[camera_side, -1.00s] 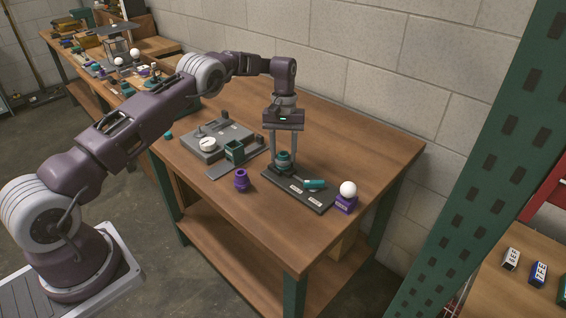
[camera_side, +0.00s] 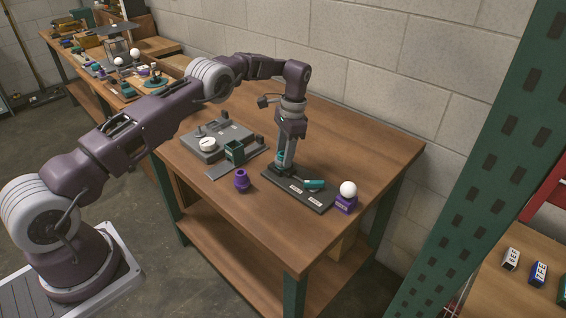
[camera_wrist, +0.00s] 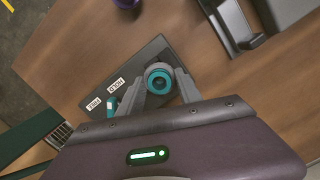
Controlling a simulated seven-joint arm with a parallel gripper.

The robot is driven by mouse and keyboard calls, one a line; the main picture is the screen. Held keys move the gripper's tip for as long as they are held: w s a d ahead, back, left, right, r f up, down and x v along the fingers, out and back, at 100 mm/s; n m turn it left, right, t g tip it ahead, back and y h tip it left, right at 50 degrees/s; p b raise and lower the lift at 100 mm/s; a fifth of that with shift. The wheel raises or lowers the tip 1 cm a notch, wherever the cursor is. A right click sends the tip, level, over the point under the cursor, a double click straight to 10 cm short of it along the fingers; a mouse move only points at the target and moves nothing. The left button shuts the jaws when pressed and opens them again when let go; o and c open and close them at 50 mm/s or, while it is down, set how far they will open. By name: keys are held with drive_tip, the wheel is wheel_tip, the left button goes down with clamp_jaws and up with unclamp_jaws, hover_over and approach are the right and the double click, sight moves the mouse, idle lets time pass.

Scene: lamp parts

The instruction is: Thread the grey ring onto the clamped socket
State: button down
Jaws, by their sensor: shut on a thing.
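The teal socket (camera_side: 281,156) stands upright in the clamp at the back left end of a dark base plate (camera_side: 318,205). In the wrist view the socket (camera_wrist: 149,79) shows from above as a teal round with a dark centre, between the grey fingers. My gripper (camera_side: 284,164) points down over it, jaws shut at the socket's top; it also shows in the wrist view (camera_wrist: 161,88). The grey ring is hard to tell from the grey fingers; they appear to grip it at the socket. Its seating and thread are hidden.
A teal-handled clamp lever (camera_side: 314,184) lies on the plate. A white bulb (camera_side: 348,188) in a purple holder stands right of it, and a purple part (camera_side: 241,181) at left. The front table is clear.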

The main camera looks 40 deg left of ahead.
drive_tip(key=shift+s+f+m, duration=0.1)
drive_tip(key=shift+f+m, duration=0.1)
drive_tip(key=shift+m, duration=0.2)
drive_tip(key=c, duration=1.2)
unclamp_jaws()
drive_tip(key=shift+m, duration=0.7)
drive_tip(key=o, duration=0.5)
drive_tip(key=shift+r, duration=0.1)
